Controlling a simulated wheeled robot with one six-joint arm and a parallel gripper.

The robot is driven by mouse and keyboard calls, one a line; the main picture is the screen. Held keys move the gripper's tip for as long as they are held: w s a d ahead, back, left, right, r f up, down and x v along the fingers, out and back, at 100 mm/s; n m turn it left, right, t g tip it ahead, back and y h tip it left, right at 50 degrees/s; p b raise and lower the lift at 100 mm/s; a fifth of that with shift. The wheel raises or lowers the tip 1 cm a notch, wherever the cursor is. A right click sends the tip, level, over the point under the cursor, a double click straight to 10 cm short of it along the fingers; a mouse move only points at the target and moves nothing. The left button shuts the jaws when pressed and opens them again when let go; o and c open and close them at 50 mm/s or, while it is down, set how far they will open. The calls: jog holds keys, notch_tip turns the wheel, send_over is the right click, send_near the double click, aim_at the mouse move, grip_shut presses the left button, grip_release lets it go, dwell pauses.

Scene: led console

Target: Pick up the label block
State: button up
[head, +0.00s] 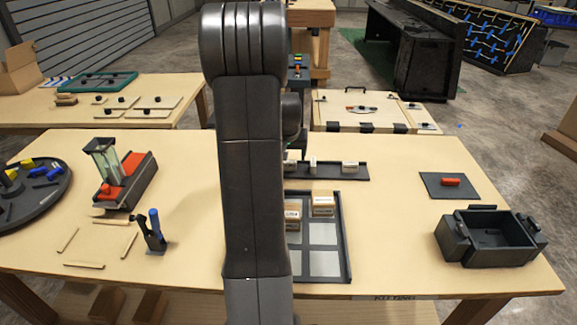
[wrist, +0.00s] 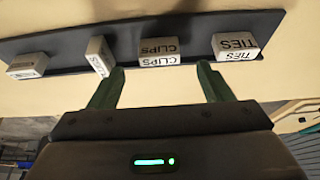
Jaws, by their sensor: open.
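Several white label blocks sit on a dark rail (wrist: 130,68) in the wrist view. A narrow block (wrist: 99,56) and a block at the left (wrist: 26,65) have writing too small to read. My gripper (wrist: 161,78) is open and empty, with its green fingertips just short of the rail and the CLIPS block ahead between them. In the head view my arm hides the gripper and part of the rail (head: 335,177); a label block (head: 350,167) shows at its right end.
A sectioned tray (head: 347,250) holding brown boxes (head: 322,206) lies in front of the rail. To the right are a dark bin (head: 490,240) and a pad (head: 433,192) with a red piece. A red-and-dark fixture (head: 122,183) stands left. The tabletop (head: 395,220) between tray and bin is clear.

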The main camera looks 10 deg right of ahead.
jog(key=shift+p+x, duration=0.45)
jog(key=shift+x, duration=2.25)
jog(key=c, duration=1)
